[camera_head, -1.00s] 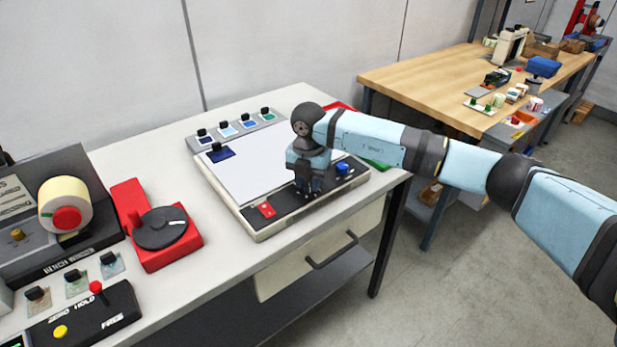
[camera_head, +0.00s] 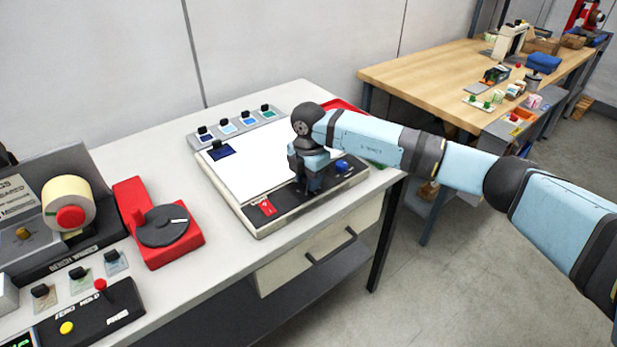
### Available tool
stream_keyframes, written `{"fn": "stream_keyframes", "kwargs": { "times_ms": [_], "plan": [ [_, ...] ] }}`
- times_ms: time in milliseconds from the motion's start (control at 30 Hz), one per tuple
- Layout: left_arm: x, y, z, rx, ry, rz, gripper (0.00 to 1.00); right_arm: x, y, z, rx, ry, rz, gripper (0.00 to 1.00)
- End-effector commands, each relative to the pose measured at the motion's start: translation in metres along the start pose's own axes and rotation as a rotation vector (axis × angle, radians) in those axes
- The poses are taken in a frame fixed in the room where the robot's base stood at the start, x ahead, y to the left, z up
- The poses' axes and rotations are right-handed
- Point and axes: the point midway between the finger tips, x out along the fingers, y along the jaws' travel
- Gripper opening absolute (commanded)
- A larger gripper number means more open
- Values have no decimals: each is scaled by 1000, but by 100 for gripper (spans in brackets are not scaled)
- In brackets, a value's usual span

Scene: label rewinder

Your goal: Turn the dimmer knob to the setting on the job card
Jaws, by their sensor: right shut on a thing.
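A light box (camera_head: 243,207) with a bright white top lies on the grey bench. A dark control strip (camera_head: 284,210) runs along its front edge, with a red switch (camera_head: 267,207) at the left and a blue knob (camera_head: 342,165) at the right. My right gripper (camera_head: 312,190) points down onto the middle of this strip, between switch and blue knob. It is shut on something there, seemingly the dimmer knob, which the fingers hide. The knob's pointer and scale cannot be seen. I cannot make out a readable job card. My left gripper is not in view.
A row of coloured samples with black knobs (camera_head: 240,124) stands behind the light box. A red turntable device (camera_head: 160,225), a label winder (camera_head: 55,215) and a black control box (camera_head: 92,318) stand to the left. A wooden bench (camera_head: 425,80) is at the back right.

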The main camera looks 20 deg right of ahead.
Motion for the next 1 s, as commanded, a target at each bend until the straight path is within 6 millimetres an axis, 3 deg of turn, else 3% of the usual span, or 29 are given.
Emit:
{"fn": "stream_keyframes", "kwargs": {
  "times_ms": [233,267,367,733,867,1000],
  "plan": [
    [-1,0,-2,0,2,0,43,-1,0,1,0,-1,2,8],
    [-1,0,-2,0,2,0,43,-1,0,1,0,-1,2,36],
    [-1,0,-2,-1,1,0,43,-1,0,1,0,-1,1,57],
    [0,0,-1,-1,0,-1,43,-7,1,0,-1,-1,2,57],
    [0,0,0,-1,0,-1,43,-27,1,1,-1,-1,4,57],
    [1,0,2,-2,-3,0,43,-59,1,0,-2,-2,5,57]
  ]
}}
